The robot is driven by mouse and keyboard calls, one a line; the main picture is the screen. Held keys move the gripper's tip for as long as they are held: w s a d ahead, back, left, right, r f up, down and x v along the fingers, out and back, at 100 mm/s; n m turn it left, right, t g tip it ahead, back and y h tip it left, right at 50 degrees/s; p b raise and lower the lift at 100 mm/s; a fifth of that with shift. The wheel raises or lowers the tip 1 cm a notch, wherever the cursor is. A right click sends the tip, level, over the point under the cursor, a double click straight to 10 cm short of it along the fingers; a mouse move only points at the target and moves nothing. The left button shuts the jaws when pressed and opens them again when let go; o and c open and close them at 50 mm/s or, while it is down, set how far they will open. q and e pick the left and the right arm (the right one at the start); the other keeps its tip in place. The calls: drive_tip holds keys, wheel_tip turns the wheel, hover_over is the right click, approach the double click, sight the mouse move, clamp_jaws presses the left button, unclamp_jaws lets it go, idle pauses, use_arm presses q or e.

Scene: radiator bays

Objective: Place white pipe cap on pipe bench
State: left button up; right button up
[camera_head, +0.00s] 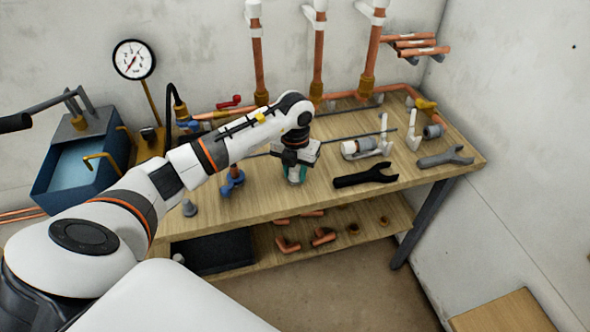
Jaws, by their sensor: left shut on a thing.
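My left gripper (294,172) reaches over the middle of the wooden pipe bench (262,205), pointing down close to its top. It is shut on a small teal-and-white thing (296,175), mostly hidden by the gripper; I cannot tell whether this is the white pipe cap or whether it touches the bench. A small white piece (178,258) lies by the black tray on the lower shelf, too small to identify. My right gripper is not in view.
A black wrench (366,176), a grey wrench (445,158) and a white-and-grey fitting (362,148) lie right of the gripper. A blue valve (232,182) is to its left. Copper pipes (318,55) rise behind.

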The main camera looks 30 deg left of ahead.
sight(295, 169)
use_arm(q)
drive_tip(key=shift+f, duration=0.2)
drive_tip(key=o, duration=0.9)
drive_tip(key=shift+o, duration=0.2)
drive_tip(key=shift+r, duration=0.1)
drive_tip(key=shift+r, duration=0.55)
wheel_tip(295, 169, up, 11)
drive_tip(key=b, duration=0.1)
